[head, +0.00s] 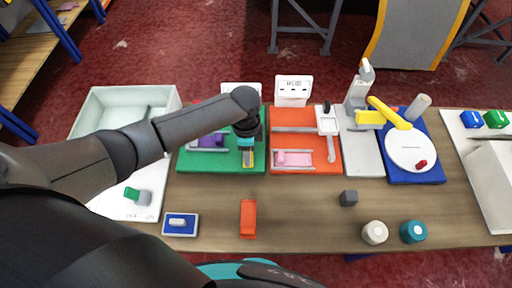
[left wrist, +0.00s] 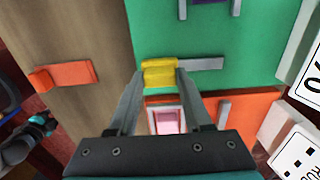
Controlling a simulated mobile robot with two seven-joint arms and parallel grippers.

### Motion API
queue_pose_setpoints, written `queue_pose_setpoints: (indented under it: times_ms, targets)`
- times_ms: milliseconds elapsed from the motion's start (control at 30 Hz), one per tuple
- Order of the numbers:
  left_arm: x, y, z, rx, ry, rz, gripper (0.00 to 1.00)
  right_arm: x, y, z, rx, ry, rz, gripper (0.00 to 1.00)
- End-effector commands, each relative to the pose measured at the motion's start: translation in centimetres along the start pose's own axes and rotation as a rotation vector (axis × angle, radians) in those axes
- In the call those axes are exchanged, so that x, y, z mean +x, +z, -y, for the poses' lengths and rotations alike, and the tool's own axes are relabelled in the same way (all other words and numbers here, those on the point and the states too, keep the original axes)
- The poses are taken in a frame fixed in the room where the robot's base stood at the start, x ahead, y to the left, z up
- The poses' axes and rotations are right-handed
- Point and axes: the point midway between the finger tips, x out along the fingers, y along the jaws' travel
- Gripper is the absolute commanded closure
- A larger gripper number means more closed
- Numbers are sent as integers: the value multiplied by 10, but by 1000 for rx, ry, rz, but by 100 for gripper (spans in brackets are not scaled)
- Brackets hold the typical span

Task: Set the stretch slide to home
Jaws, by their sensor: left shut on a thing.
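A yellow slide block (left wrist: 160,72) sits on a grey rail (left wrist: 203,63) on the green board (left wrist: 240,90) in the left wrist view. My left gripper (left wrist: 157,85) is shut on the block, with one finger on each side. The bare rail shows to the right of the block there. In the head view the yellow block (head: 248,159) is partly hidden below my left gripper (head: 247,150), near the green board's right edge. A purple block (head: 211,140) lies to its left on that board. I see no label naming the slide. My right gripper is not in view.
Right of the green board is an orange board (head: 290,118) with a pink block (head: 294,158). Beyond stand a yellow lever (head: 388,112) and a white disc (head: 405,150).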

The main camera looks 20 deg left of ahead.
Motion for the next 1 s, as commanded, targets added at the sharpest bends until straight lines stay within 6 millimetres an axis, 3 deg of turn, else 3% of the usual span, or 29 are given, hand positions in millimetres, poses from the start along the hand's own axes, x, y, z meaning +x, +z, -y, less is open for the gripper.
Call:
queue_pose_setpoints:
  times_ms: [33,200,600,633,867,1000]
  targets:
    - [-4,11,-1,-5,4,4,100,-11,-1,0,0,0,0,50]
    - [-3,32,-1,-3,3,3,100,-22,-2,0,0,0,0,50]
    - [0,40,0,-2,0,6,100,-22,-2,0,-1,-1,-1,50]
    - [0,40,1,-2,0,6,48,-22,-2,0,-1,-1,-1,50]
    - [0,39,0,-1,0,4,22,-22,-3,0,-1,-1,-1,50]
    - [0,38,0,-1,0,2,20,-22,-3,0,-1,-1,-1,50]
